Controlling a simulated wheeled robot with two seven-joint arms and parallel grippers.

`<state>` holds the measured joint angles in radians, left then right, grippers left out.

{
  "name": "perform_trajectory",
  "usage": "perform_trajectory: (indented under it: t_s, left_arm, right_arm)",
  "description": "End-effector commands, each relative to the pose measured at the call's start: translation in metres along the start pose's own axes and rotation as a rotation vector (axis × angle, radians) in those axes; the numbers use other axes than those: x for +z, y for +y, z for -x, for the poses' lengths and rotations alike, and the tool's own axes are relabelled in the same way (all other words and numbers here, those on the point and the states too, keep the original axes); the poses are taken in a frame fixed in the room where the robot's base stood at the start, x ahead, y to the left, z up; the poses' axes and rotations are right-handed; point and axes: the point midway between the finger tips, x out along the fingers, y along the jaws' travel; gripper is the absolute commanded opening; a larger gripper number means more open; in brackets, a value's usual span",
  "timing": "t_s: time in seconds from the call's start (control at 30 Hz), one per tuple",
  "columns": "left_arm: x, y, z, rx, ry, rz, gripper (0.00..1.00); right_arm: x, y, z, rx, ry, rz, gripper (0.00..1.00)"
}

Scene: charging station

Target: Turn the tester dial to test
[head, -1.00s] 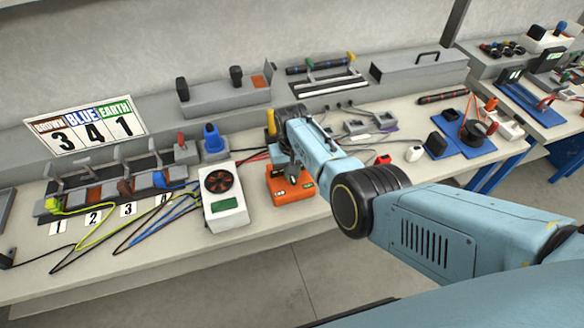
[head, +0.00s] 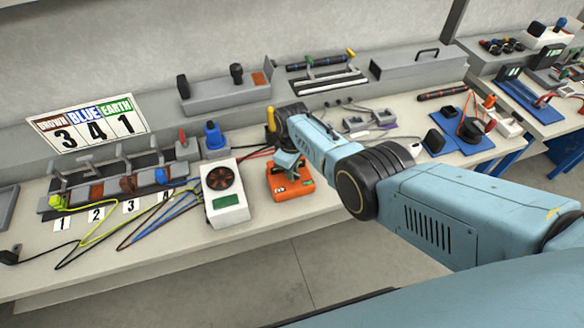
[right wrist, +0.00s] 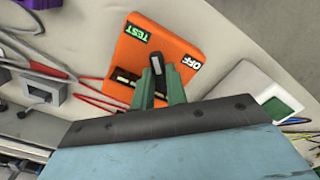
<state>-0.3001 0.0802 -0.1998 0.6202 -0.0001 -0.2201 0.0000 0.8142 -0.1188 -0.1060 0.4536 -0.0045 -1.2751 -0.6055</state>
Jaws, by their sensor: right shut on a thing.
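The orange tester (head: 293,188) sits on the bench right of the white fan box. In the right wrist view the tester (right wrist: 165,45) shows a green TEST label (right wrist: 138,33) and a black OFF label (right wrist: 191,63). The dark dial (right wrist: 157,65), with a pale strip, stands between my right gripper's (right wrist: 163,75) green fingers, which are shut on it. The dial's end points roughly between the two labels. In the head view my right gripper (head: 289,170) is over the tester and mostly hides the dial. My left gripper is not in view.
The white fan box (head: 225,207) stands close left of the tester. Red leads run behind the tester. Coloured wires and clamps (head: 110,190) lie on the left bench. Grey connectors (head: 369,118) lie to the right. Bare bench shows in front.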

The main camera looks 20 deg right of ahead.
Motion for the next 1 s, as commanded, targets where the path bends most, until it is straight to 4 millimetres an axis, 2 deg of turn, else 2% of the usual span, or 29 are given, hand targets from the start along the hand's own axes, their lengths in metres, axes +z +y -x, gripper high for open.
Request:
perform_trajectory:
  t_s: [0.3,0.7,0.73,0.8,0.87,1.0]
  left_arm:
    - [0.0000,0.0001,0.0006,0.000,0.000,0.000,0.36]
    - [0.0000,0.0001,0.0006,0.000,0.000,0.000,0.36]
    - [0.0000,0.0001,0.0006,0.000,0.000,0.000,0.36]
    - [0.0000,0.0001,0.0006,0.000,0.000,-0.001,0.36]
    - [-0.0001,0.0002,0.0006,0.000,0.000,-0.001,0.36]
    - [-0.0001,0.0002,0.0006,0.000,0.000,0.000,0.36]
  right_arm:
    - [-0.0013,0.0006,0.0011,0.002,0.003,0.067,0.00]
    - [-0.0014,0.0004,0.0012,0.002,0.004,0.070,0.00]
    - [-0.0014,0.0003,0.0012,0.002,0.004,0.070,0.18]
    - [-0.0013,0.0003,0.0011,0.002,0.003,0.070,0.27]
    - [-0.0011,0.0002,0.0010,0.001,0.003,0.070,0.35]
    - [-0.0008,0.0001,0.0006,0.001,0.002,0.069,0.36]
